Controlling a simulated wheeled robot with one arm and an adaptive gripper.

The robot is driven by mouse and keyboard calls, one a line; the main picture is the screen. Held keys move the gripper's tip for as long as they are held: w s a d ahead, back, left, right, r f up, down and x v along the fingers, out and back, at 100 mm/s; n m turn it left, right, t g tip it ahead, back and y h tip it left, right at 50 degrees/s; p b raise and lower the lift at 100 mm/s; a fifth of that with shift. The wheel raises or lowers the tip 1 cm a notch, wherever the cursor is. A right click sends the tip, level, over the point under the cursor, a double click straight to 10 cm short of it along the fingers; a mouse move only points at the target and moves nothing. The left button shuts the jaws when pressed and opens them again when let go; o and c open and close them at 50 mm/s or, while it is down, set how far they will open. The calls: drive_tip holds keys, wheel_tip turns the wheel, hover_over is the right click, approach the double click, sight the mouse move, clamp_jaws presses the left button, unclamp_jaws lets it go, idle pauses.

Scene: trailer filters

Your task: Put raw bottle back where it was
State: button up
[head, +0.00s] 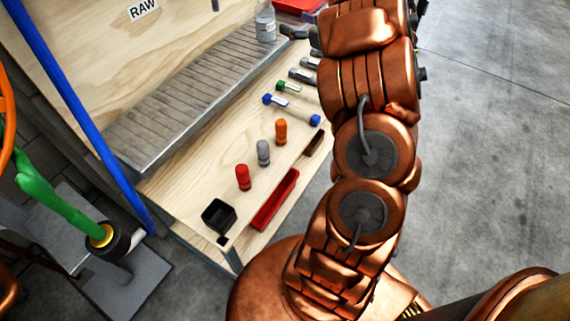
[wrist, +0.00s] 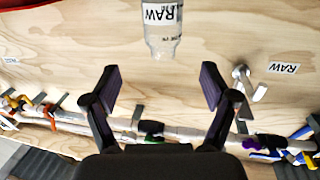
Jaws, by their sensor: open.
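The raw bottle (head: 265,27) is clear with a white label and stands upright on the slatted grey shelf (head: 190,95), near its far end in the head view. In the wrist view the bottle (wrist: 162,38), labelled RAW, is at the top centre, cut off by the picture edge. My gripper (wrist: 160,84) is open and empty, its dark fingers spread apart. The bottle appears ahead of the fingertips, roughly centred between them, with no contact visible. In the head view my arm hides most of the gripper; dark parts show just right of the bottle.
A RAW sign (head: 143,9) is on the wooden back panel. The lower wooden bench holds red (head: 243,177), grey and orange pegs, a black cup (head: 218,216), a red tray (head: 275,199) and several tools. A blue post (head: 75,110) stands at left. Open floor lies right.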

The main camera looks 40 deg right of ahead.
drive_tip(key=s+a+f+m+g+h, duration=0.1)
drive_tip(key=s+a+f+g, duration=0.2)
drive_tip(key=s+a+g, duration=0.7)
drive_tip(key=s+a+f+g+h, duration=0.1)
drive_tip(key=s+a+f+g, duration=0.3)
drive_tip(key=s+a+g, duration=0.7)
drive_tip(key=s+a, duration=1.4)
drive_tip(key=s, duration=0.4)
drive_tip(key=shift+s+a+m+h, duration=0.2)
drive_tip(key=shift+a+m+h, duration=0.1)
drive_tip(key=shift+a+m, duration=0.1)
wheel_tip(320, 180, up, 32)
drive_tip(key=w+t+p, duration=0.1)
drive_tip(key=p, duration=2.9)
drive_tip(key=shift+w+d+f+t, duration=0.15)
drive_tip(key=shift+w+f+t, duration=0.1)
drive_tip(key=shift+w+t, duration=0.05)
